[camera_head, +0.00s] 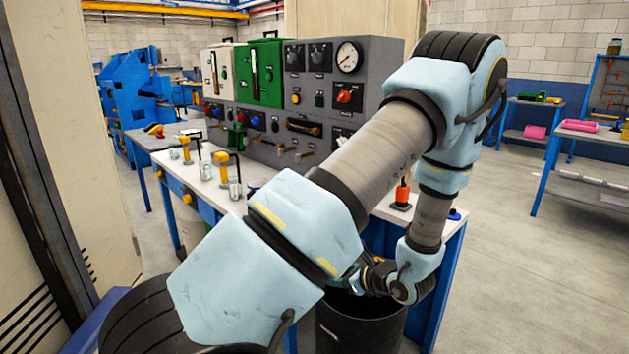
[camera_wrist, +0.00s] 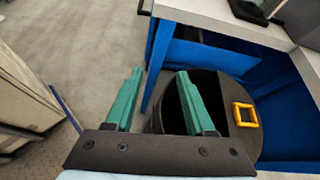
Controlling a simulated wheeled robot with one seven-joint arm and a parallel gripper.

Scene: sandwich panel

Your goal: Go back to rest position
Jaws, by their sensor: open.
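In the head view my arm reaches across the workbench and bends down at its front right. My gripper (camera_head: 352,276) is low, near the top of a black bin (camera_head: 360,330), and partly hidden behind my arm. In the wrist view my gripper (camera_wrist: 160,72) shows two green fingers spread apart with nothing between them. The black bin (camera_wrist: 230,84) is beside and below the right finger. A yellow square ring (camera_wrist: 245,115) shows at the bin; whether it lies inside is hard to tell.
The workbench (camera_head: 376,208) with blue legs stands close to my arm. It carries a grey control panel (camera_head: 322,92), yellow-handled items (camera_head: 222,160) and a red-orange item (camera_head: 402,194). Open floor (camera_head: 520,270) lies right. A pale cabinet (camera_head: 75,130) stands close at left.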

